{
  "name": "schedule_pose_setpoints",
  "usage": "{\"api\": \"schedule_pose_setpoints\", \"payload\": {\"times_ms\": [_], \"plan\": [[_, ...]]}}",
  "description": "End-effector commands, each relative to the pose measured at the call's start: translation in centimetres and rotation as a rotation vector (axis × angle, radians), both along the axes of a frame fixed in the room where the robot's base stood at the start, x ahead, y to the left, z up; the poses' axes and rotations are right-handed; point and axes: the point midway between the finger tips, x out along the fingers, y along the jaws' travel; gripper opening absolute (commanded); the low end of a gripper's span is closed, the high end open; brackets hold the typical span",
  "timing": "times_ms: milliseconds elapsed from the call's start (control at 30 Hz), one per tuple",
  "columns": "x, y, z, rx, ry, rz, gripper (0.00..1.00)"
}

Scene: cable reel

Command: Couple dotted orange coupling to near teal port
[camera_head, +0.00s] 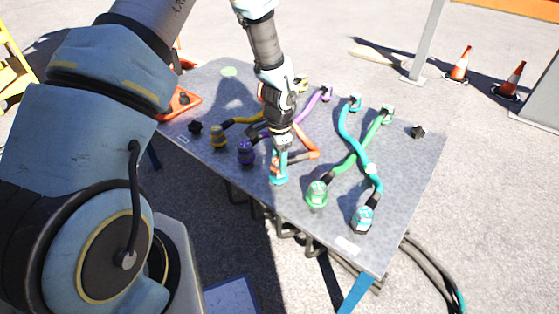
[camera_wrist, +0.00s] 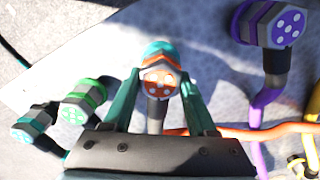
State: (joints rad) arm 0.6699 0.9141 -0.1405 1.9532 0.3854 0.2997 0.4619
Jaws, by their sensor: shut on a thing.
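The orange coupling (camera_wrist: 160,82), with white dots on its end face, is between the two teal fingers of my gripper (camera_wrist: 160,92). My gripper is shut on it, and it also shows in the head view (camera_head: 279,162). A teal ring, the near teal port (camera_wrist: 158,47), shows just beyond the coupling's upper edge in the wrist view. In the head view this port (camera_head: 279,180) is directly below the coupling at the panel's near edge. The two look lined up and close or touching; I cannot tell whether the coupling is fully seated. The orange cable (camera_head: 308,153) bends off to the right.
Purple (camera_head: 246,153) and yellow (camera_head: 218,138) couplings stand left of my gripper on the grey panel (camera_head: 408,165). Green (camera_head: 317,193) and teal (camera_head: 363,220) couplings stand to the right, their cables crossing. Traffic cones (camera_head: 459,66) stand far behind.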

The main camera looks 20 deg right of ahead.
Motion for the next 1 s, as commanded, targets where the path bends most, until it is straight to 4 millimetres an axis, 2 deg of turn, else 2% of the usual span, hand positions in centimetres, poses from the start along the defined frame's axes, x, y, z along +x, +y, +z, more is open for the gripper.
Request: {"api": "schedule_pose_setpoints", "payload": {"times_ms": [867, 900, 1000], "plan": [[0.0, 0.0, -0.9, -0.001, -0.001, 0.000, 0.00], [0.0, -0.1, -1.0, -0.001, -0.001, 0.000, 0.58], [0.0, -0.1, -0.9, -0.001, -0.001, 0.000, 0.70]]}}
